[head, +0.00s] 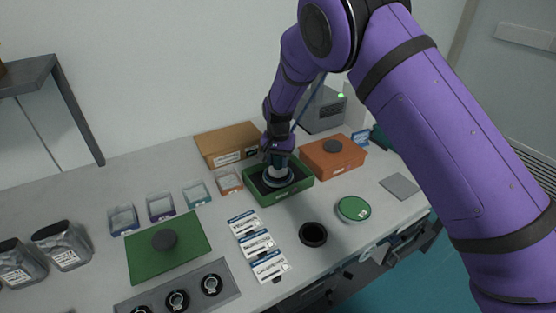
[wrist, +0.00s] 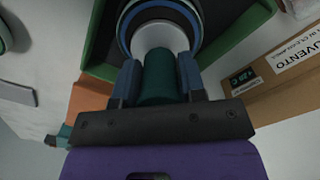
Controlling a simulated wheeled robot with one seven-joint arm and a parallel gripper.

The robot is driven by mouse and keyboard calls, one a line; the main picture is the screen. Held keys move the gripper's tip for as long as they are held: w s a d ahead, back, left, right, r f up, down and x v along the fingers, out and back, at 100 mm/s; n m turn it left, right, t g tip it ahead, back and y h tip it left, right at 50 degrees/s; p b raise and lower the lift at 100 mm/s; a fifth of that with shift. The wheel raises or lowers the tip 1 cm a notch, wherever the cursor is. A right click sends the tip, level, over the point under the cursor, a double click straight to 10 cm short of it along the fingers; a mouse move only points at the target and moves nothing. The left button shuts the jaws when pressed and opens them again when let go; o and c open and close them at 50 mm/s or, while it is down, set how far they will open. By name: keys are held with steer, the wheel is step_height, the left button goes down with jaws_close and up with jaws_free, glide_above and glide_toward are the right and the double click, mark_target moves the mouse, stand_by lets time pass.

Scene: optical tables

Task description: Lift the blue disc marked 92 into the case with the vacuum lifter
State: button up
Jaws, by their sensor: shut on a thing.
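My gripper (head: 279,150) is shut on the vacuum lifter, whose teal handle (wrist: 159,80) stands between the blue fingers in the wrist view. The lifter's white lower part (wrist: 160,36) is over a round disc with a blue rim (wrist: 191,18). In the head view the disc (head: 278,184) is within the outline of the open green case (head: 304,186), which has a dark inside. I cannot tell whether the disc touches the case floor. The number on the disc is not readable. The case's green rim also shows in the wrist view (wrist: 240,40).
A green panel with a dark knob (head: 143,260) lies left. An orange box (head: 332,160) stands right of the case, a cardboard box (head: 225,140) behind it. A green-topped round item (head: 353,209) and a black ring (head: 313,235) are in front. Several labelled cards (head: 257,244) lie nearby.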

steer(key=shift+f, duration=0.35)
stand_by(0.8)
steer(key=o, duration=1.1)
step_height(320, 180, up, 11)
steer(key=shift+d+f, duration=0.1)
steer(key=s+d+r+t+y, duration=0.1)
steer(key=s+d+r, duration=0.5)
steer(key=d+r, duration=0.5)
steer(key=s+d+r+t+y, duration=0.1)
steer(key=s+d+r, duration=0.5)
steer(key=d+r, duration=0.55)
steer(key=s+d+r+t, duration=0.1)
steer(key=s+d, duration=0.3)
steer(key=s, duration=0.5)
steer(key=s+d+n+t+h, duration=0.1)
steer(key=s+d, duration=0.3)
steer(key=s, duration=0.4)
steer(key=s+d+r+n+t+h, duration=0.1)
steer(key=s+d, duration=0.4)
steer(key=s, duration=0.4)
steer(key=shift+s+r, duration=0.35)
